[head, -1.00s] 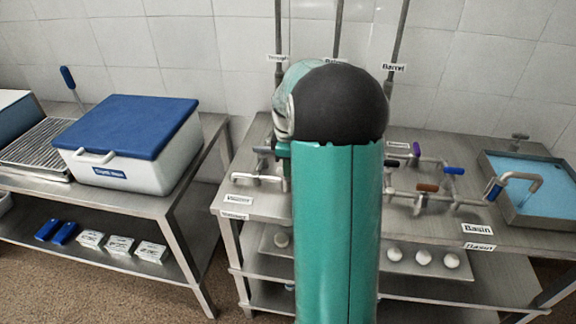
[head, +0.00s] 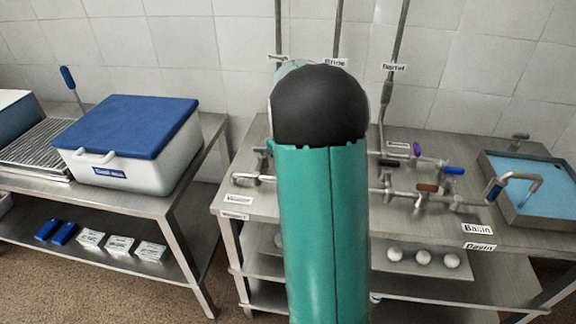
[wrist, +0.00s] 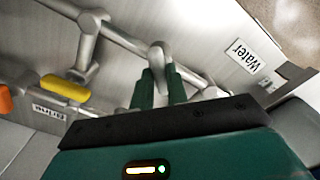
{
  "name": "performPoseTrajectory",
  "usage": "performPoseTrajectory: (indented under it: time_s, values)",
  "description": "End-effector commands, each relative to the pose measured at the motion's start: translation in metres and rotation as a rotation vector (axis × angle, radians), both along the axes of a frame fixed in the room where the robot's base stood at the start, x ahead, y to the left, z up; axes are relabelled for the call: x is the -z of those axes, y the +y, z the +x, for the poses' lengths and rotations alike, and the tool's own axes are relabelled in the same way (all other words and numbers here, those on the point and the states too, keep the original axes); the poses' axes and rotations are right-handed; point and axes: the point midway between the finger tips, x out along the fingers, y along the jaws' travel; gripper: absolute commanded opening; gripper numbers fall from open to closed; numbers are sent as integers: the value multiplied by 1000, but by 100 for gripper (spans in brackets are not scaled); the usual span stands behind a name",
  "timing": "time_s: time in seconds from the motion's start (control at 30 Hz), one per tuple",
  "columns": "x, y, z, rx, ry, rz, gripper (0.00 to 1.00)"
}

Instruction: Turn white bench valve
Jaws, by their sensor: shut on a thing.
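In the wrist view, the white bench valve shows as a pale grey-white handle (wrist: 158,57) on a metal pipe. My gripper (wrist: 159,85) has its two dark green fingers on either side of this handle and is shut on it. A label reading "Water" (wrist: 238,50) is on the bench to the right of it. In the head view, my green arm hides the gripper and the valve's handle.
A yellow handle (wrist: 65,88) and an orange handle (wrist: 4,100) are to the left in the wrist view. In the head view, purple (head: 417,149), blue (head: 453,171) and brown (head: 427,187) handles stand right of my arm, before a blue-filled basin (head: 520,185).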

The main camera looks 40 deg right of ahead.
Motion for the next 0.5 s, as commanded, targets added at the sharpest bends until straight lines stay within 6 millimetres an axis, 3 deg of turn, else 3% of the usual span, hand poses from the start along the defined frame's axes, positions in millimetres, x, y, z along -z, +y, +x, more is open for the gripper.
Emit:
performPoseTrajectory:
  time_s: [0.5]
  values:
    - [-1,0,1,480,-2,-2,0]
